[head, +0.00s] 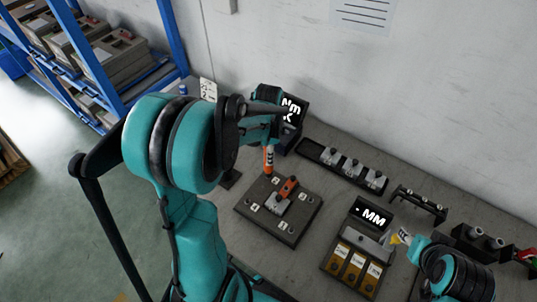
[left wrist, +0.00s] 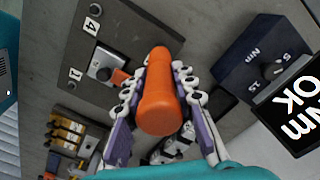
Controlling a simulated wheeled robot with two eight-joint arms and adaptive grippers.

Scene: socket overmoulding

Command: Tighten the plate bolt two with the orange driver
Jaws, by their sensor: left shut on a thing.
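My left gripper (left wrist: 160,90) is shut on the orange driver (left wrist: 158,105), with the fingers on both sides of its handle. In the head view the orange driver (head: 268,160) points down, near the far left edge of the dark plate (head: 255,221). The plate has white numbered labels and carries a grey and orange part (head: 285,195). In the left wrist view the plate (left wrist: 130,30) shows labels 4 and 1. The driver's tip and plate bolt two cannot be made out. My right gripper (head: 400,237) is at the lower right; its fingers are unclear.
A torque box (left wrist: 250,60) with a display reading OK and Nm stands beside the driver. A black tray (head: 318,152) of grey parts lies along the wall. A bin with yellow parts (head: 353,262) is right of the plate. A blue shelf (head: 88,45) stands at left.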

